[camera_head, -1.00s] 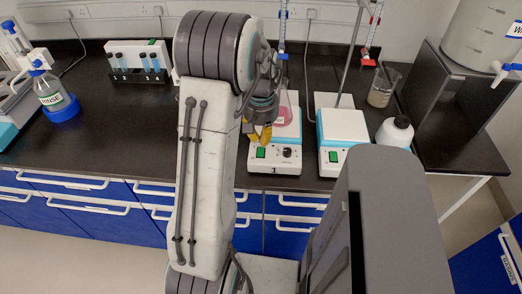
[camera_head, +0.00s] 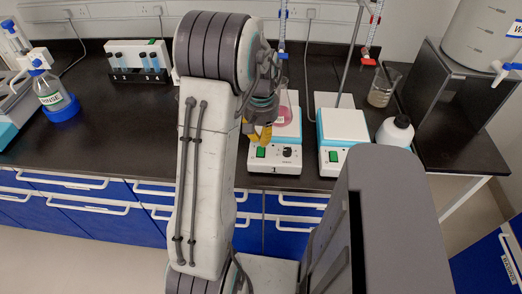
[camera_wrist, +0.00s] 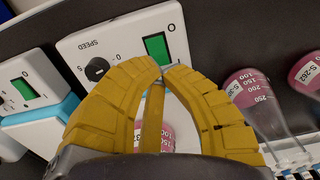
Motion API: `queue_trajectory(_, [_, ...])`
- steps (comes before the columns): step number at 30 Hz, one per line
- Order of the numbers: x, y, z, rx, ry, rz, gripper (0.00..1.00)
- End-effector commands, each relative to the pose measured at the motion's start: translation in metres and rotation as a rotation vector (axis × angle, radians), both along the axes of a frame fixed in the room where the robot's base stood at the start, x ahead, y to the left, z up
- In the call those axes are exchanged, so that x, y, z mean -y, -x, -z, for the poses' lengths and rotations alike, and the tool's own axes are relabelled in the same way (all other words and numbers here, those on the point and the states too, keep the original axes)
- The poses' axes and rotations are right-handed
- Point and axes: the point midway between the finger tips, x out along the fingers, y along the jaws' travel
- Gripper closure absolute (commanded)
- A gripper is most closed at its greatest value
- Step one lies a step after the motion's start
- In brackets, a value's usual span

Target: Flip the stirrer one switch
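Stirrer one (camera_head: 270,166) is a white and teal plate marked 1 on the black bench, partly hidden by my arm. Its green rocker switch (camera_head: 261,152) and black speed knob (camera_head: 287,153) are on the front. In the wrist view the switch (camera_wrist: 157,47) and the knob (camera_wrist: 97,69) appear upside down. My gripper (camera_head: 261,137) has yellow fingers just above the switch in the head view. In the wrist view my gripper (camera_wrist: 163,74) has its fingertips together, close to the switch's edge, with nothing held. Contact cannot be told. A flask of pink liquid (camera_head: 284,116) stands on stirrer one.
Burette stands rise behind. Two pink flasks (camera_wrist: 243,92) (camera_wrist: 304,72) show at the right of the wrist view. The bench left of my arm is mostly clear.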

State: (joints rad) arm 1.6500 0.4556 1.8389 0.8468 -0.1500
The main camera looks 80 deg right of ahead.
Motion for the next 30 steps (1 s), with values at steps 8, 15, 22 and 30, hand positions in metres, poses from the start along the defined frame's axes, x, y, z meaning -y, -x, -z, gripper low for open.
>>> queue_trajectory(8, [0.000, 0.000, 0.005, 0.000, -0.001, 0.000, 1.00])
queue_trajectory(15, [0.000, 0.000, 0.008, 0.000, -0.001, 0.000, 1.00])
queue_trajectory(22, [0.000, 0.000, 0.011, 0.000, -0.001, 0.000, 1.00])
queue_trajectory(30, [0.000, 0.000, 0.014, 0.000, -0.001, 0.000, 1.00])
